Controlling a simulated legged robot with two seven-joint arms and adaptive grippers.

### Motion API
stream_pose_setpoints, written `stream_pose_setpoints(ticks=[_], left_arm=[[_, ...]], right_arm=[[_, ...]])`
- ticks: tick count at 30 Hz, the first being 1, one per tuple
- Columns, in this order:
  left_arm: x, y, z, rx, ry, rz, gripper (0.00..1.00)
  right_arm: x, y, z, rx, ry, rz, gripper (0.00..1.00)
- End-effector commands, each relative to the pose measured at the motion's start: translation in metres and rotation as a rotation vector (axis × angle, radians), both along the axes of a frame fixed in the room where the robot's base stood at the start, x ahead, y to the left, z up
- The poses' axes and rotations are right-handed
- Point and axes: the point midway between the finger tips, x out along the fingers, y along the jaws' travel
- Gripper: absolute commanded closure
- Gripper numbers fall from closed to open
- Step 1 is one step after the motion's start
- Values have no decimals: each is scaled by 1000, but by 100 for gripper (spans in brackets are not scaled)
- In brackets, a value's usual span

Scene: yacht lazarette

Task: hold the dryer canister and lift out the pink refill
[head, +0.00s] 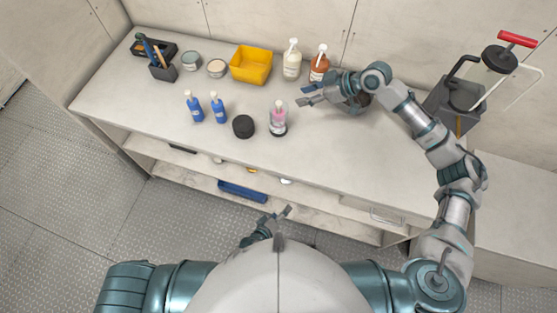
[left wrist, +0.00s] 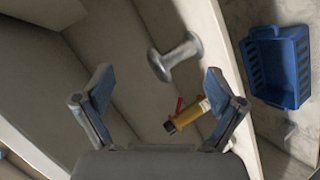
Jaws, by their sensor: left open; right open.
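The dryer canister (head: 279,130) stands upright on the worktop, a clear container with a dark base. The pink refill (head: 278,116) shows inside it. A black round piece (head: 243,126), perhaps its lid, lies on the worktop just left of it. My right gripper (head: 304,95) is open and empty, above the worktop, behind and to the right of the canister, apart from it. My left gripper (head: 285,212) is low, in front of the bench's open shelves; in the left wrist view its fingers (left wrist: 158,88) are open with nothing between them gripped.
Two blue bottles (head: 206,107) stand left of the black piece. A yellow bin (head: 251,65), jars, a white pump bottle (head: 292,60) and a brown one (head: 320,64) line the back. A blue basket (left wrist: 283,65) and a yellow item (left wrist: 187,117) show below. The worktop's right front is clear.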

Motion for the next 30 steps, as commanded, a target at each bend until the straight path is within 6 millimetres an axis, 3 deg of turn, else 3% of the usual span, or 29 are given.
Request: stream_pose_setpoints(ticks=[1, 5, 12, 15, 18, 22, 25, 30], left_arm=[[8, -18, 28, -90, -18, 16, 5], [19, -57, 104, -356, -34, 58, 5], [10, -106, 252, -887, 29, 79, 5], [41, -77, 290, -1244, 123, 331, 5], [62, -41, 311, -1564, 201, 547, 5], [76, -3, 318, -1862, 268, 752, 5], [80, 11, 315, -1975, 298, 835, 5], [96, 13, 313, -2013, 309, 864, 5]], right_arm=[[0, -1, -1, 0, 1, -1, 58], [1, -3, -1, 3, 2, -2, 58], [0, -3, -1, 2, 1, -1, 58], [0, -3, -1, 2, 1, -1, 58], [0, -2, -1, 0, 1, -1, 58], [1, 0, -1, -1, 1, -2, 58], [1, 0, -1, -1, 1, -2, 58], [0, -2, -1, 0, 1, -1, 58]])
